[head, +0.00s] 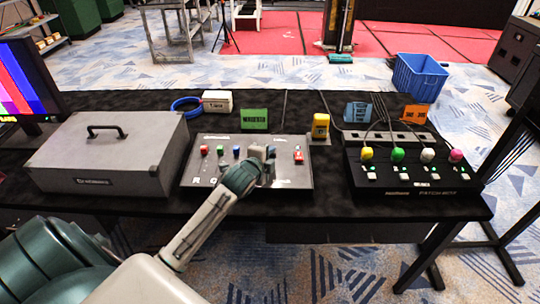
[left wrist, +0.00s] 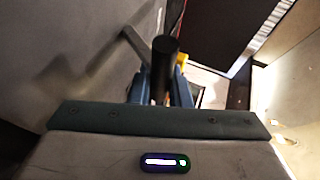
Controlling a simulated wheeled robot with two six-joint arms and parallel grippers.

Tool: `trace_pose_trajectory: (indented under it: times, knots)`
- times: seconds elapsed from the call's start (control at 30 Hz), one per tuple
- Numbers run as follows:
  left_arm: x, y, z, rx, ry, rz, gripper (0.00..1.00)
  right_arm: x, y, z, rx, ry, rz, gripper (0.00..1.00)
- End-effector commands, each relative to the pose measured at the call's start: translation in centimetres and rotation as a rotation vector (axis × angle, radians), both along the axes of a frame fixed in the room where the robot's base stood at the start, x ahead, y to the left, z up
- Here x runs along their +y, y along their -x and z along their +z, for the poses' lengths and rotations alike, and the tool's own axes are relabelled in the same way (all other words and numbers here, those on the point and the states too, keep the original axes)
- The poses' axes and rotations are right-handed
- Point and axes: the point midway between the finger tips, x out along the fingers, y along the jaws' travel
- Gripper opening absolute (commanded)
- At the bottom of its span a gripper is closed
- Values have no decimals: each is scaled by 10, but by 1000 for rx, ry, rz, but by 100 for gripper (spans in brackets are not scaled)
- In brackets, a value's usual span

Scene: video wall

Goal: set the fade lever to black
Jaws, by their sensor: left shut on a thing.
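The grey control panel (head: 225,178) lies on the black table, with small coloured buttons (head: 220,150) along its upper left and a red piece (head: 298,157) at its right. My left gripper (head: 266,160) is over the panel's right half and hides part of it. In the left wrist view, the black cylindrical handle of the fade lever (left wrist: 165,62) stands between my left gripper's blue-grey fingers (left wrist: 165,90), which are shut on it. The lever's lower end and its end marks are hidden or too small to read. My right gripper is not in view.
A grey case (head: 105,160) stands left of the panel. A black patch box (head: 405,180) with coloured knobs is at the right. A green card (head: 254,119), a yellow device (head: 320,126) and a white box (head: 217,101) stand behind. A blue crate (head: 420,76) is beyond the table.

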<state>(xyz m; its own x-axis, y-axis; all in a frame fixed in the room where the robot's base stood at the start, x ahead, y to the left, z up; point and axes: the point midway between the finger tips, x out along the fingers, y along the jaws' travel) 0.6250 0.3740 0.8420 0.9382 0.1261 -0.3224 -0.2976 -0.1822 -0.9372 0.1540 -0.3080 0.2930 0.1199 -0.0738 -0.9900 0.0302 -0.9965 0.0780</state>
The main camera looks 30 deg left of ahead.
Motion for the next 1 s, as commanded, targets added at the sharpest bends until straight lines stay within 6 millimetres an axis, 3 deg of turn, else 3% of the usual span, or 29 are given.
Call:
trace_pose_trajectory:
  times: [0.37, 0.4, 0.5, 0.8, 1.0]
  knots:
    - [1, 1, -3, 4, -3, 1, 0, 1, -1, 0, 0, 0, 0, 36]
    - [1, 1, -3, 5, -3, 1, 24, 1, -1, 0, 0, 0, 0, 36]
    - [0, 1, -3, 4, -2, 1, 39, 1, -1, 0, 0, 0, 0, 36]
    - [0, 3, -1, 1, -2, 0, 39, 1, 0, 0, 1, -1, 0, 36]
    - [-3, 28, 6, 3, -5, -1, 39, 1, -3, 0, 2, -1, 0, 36]
